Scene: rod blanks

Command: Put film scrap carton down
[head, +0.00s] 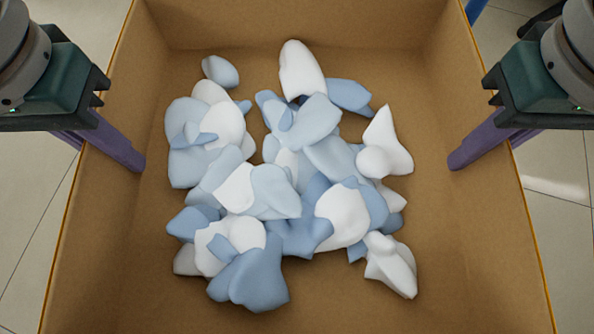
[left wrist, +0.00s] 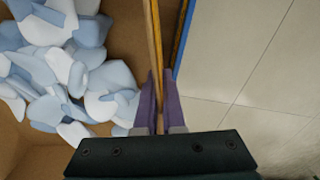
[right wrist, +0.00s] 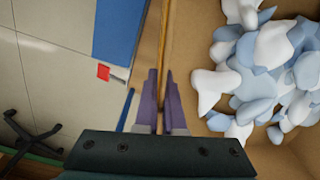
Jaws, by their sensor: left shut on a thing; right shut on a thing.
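The film scrap carton (head: 340,315) is a large open brown cardboard box that fills most of the head view. Pale blue and white film scraps (head: 290,180) lie heaped in its middle. My left gripper (head: 120,152) is shut on the carton's left wall, one finger inside; the left wrist view shows the wall (left wrist: 157,50) between its fingers (left wrist: 158,75). My right gripper (head: 470,152) is shut on the opposite wall, which also shows in the right wrist view (right wrist: 165,50) between its fingers (right wrist: 160,75). The carton's underside is hidden, so I cannot tell what it rests on.
Pale tiled floor (left wrist: 240,70) shows on both sides. In the right wrist view are a blue flat surface (right wrist: 120,30), a small red patch (right wrist: 103,72) and a dark chair base (right wrist: 32,132). A blue strip (left wrist: 183,40) runs beside the carton in the left wrist view.

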